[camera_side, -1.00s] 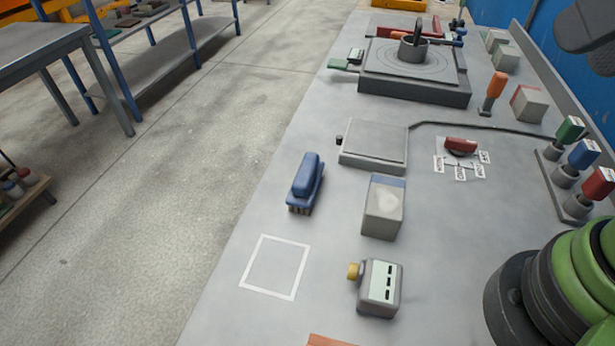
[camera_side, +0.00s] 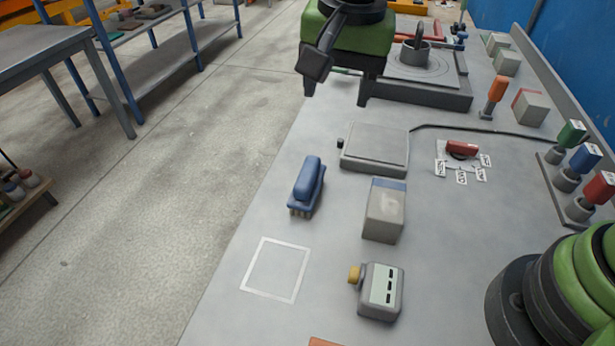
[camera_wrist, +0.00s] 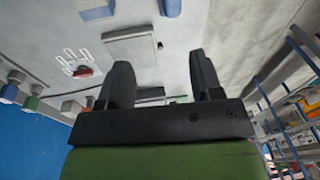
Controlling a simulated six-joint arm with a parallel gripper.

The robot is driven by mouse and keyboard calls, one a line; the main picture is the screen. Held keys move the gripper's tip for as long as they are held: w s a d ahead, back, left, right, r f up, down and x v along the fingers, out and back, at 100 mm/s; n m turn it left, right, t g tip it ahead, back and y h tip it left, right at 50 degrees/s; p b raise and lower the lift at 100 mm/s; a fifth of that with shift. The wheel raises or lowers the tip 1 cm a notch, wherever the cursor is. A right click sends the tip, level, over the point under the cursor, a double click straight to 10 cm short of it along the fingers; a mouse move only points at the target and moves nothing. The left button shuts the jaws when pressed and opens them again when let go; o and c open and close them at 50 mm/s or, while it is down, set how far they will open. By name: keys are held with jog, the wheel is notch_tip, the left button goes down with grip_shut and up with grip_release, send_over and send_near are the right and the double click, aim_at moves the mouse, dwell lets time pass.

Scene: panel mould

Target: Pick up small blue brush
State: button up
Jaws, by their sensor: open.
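The small blue brush (camera_side: 307,186) lies on the grey bench near its left edge, blue handle up and bristles down. It also shows at the top of the wrist view (camera_wrist: 171,8), partly cut off by the frame. My gripper (camera_side: 336,90) is above the far part of the bench, behind the brush in the side view and well apart from it. In the wrist view my gripper's two dark fingers (camera_wrist: 163,80) are spread, with nothing between them.
A grey flat plate device (camera_side: 375,147) and a grey block with a blue top (camera_side: 385,210) stand right of the brush. A timer box with a yellow knob (camera_side: 378,290) is nearer. A white square outline (camera_side: 275,269) marks clear bench in front of the brush.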

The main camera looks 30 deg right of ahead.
jog(key=h, duration=0.1)
send_near(307, 171)
jog(key=shift+m+g, duration=0.3)
jog(key=shift+m, duration=0.1)
jog(key=f, duration=0.4)
jog(key=shift+w+d+f, duration=0.1)
jog(key=shift+d+f, duration=0.05)
jog(key=shift+d, duration=0.2)
jog(key=shift+w+d+f, duration=0.1)
jog(key=shift+w+f, duration=0.1)
jog(key=shift+f, duration=0.8)
jog(key=shift+w+f, duration=0.2)
jog(key=shift+f, duration=0.75)
jog(key=shift+w+d+f, duration=0.1)
jog(key=shift+w+f, duration=0.1)
jog(key=shift+f, duration=0.8)
jog(key=c, duration=1)
jog(key=shift+c, duration=0.2)
notch_tip(307, 171, up, 10)
jog(key=shift+r, duration=0.1)
